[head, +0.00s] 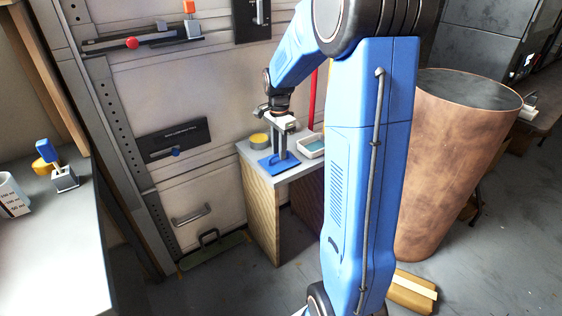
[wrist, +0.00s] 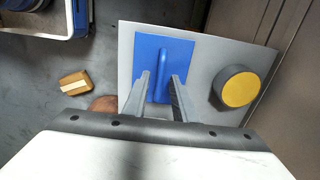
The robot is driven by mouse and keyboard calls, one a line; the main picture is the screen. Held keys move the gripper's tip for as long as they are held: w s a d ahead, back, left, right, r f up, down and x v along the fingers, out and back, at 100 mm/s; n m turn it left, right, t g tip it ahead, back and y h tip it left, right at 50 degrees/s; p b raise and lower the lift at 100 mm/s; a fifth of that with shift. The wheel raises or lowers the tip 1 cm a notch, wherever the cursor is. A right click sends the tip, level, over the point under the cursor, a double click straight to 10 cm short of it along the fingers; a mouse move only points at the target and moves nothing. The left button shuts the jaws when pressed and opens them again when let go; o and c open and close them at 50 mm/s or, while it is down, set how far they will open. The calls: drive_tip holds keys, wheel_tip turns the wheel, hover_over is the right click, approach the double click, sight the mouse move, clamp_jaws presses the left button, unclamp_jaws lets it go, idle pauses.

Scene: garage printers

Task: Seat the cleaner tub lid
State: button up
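A flat blue plate with a raised bar handle, which looks like the lid (head: 267,163), lies on the small grey-topped table; it also shows in the wrist view (wrist: 161,45). A white, shallow rectangular tub (head: 312,154) with teal contents stands to its right in the head view; I cannot pick it out in the wrist view. My gripper (head: 281,156) points down over the lid. In the wrist view my gripper (wrist: 160,76) is open, one finger on each side of the handle with gaps between. I cannot tell how far the fingertips are above the plate.
A yellow-topped round tin (wrist: 239,89) stands on the small table (wrist: 205,40) beside the lid. A panelled wall (head: 205,185) rises behind. A large copper drum (head: 455,150) stands at right and a tan box (head: 412,293) lies on the floor. A workbench (head: 45,240) is at left.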

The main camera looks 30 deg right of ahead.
clamp_jaws()
drive_tip(key=shift+r, duration=0.1)
drive_tip(key=shift+r, duration=2.4)
